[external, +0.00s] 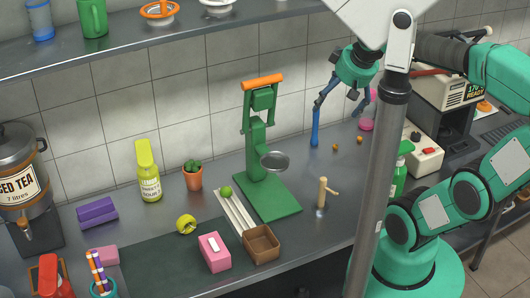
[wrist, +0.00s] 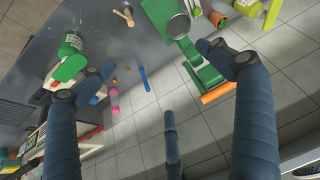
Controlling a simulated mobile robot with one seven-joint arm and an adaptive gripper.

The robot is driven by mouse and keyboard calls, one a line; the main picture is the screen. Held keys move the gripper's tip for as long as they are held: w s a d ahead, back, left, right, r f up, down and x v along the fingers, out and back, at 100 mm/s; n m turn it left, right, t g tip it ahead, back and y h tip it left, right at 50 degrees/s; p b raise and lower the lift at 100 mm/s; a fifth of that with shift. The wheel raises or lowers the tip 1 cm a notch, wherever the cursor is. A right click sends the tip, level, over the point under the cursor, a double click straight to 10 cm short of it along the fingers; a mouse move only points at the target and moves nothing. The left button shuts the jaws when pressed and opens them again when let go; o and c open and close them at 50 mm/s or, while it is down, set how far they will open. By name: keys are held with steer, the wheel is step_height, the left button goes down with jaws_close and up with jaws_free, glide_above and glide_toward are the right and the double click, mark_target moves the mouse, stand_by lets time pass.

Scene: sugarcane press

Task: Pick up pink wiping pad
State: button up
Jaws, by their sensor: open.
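A flat pink block (external: 104,255), which looks like the pink wiping pad, lies on the counter at the lower left of the external view. The cup of striped sticks partly hides it. I cannot make it out in the wrist view. My gripper (external: 340,100) is open and empty, raised above the back right of the counter, far to the right of the pad. Its spread dark fingers also show in the wrist view (wrist: 158,72).
A green press (external: 262,140), a brown box (external: 261,246), a pink box with a white top patch (external: 214,253) and a wooden-topped tap (external: 322,192) stand between gripper and pad. A purple block (external: 97,212) lies behind the pad. A shelf (external: 150,42) overhangs the back.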

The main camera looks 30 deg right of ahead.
steer(key=w+a+f+n+g+y, duration=0.1)
steer(key=w+a+f+n, duration=0.15)
steer(key=w+a, duration=0.6)
steer(key=w+a+f+n+g, duration=0.1)
steer(key=w+a+f+n, duration=0.3)
steer(key=a, duration=0.8)
steer(key=w+a+f+n+y, duration=0.1)
steer(key=w+a, duration=0.7)
steer(key=a, duration=0.2)
steer(key=s+a+f+n+g, duration=0.1)
steer(key=a+f+n, duration=0.1)
steer(key=a+f, duration=0.6)
steer(key=s+a+f+n+g+b, duration=0.1)
steer(key=a+f+n, duration=0.1)
steer(key=a+f, duration=0.7)
steer(key=s+a+f+n+g, duration=0.1)
steer(key=a+f+n, duration=0.2)
steer(key=a+f, duration=0.5)
steer(key=a, duration=1.1)
steer(key=shift+a+f+y, duration=0.15)
steer(key=shift+f+y, duration=0.05)
steer(key=shift+y, duration=0.1)
steer(key=shift+b, duration=0.3)
steer(key=b, duration=0.1)
glide_above(103, 249)
steer(key=d, duration=0.1)
steer(key=shift+s+d+f, duration=0.1)
steer(key=shift+f, duration=1.95)
steer(key=shift+s+d+f, duration=0.1)
steer(key=shift+f, duration=1.95)
